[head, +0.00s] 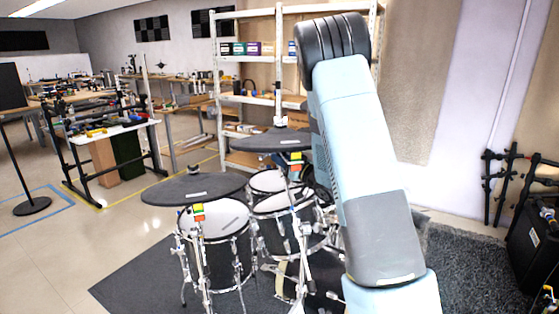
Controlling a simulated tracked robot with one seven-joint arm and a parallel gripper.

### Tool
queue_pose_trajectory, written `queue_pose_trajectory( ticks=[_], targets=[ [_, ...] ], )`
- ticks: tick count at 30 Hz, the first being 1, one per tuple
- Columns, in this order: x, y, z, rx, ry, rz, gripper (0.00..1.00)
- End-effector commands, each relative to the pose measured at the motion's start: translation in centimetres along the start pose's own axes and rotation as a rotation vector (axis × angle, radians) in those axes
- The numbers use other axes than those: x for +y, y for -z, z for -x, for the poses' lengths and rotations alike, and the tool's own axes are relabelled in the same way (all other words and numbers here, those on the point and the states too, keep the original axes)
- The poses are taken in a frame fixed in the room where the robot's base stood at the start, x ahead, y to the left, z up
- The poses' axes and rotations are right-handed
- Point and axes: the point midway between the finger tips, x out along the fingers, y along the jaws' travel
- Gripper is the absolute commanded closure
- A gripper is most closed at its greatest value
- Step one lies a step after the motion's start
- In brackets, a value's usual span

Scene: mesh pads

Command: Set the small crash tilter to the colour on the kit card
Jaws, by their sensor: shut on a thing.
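Two dark grey cymbal pads stand over the drum kit: a front left one (180,190) and a back one (255,142). A small tilter block with red, yellow and green bands (199,212) sits on the stand below the front left pad. A similar banded block (296,160) shows below the back pad, near my arm. I cannot tell which belongs to the small crash or which band is set. I cannot make out a kit card. My arm rises across the right of the kit; my gripper is not in view.
Several drums with pale heads, such as the front left drum (215,220), stand on a dark mat (130,285). Shelves (232,88) stand behind. A black rack (497,185) and black box (530,250) are at right. Open floor (60,255) lies at left.

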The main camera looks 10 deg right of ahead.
Motion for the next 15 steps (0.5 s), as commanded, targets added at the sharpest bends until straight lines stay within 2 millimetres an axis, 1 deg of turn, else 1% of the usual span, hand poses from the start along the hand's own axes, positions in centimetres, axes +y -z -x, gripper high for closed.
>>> queue_pose_trajectory(
  ticks=[2, 3, 8, 15],
  targets=[
    [-0.09, -0.04, 0.01, -0.001, 0.002, -0.001, 1.0],
    [-0.09, -0.04, 0.01, -0.001, 0.002, -0.001, 0.8],
    [-0.05, -0.04, 0.02, -0.001, 0.001, -0.001, 0.65],
    [0.0, -0.03, 0.05, -0.002, 0.0, -0.001, 0.63]
  ],
)
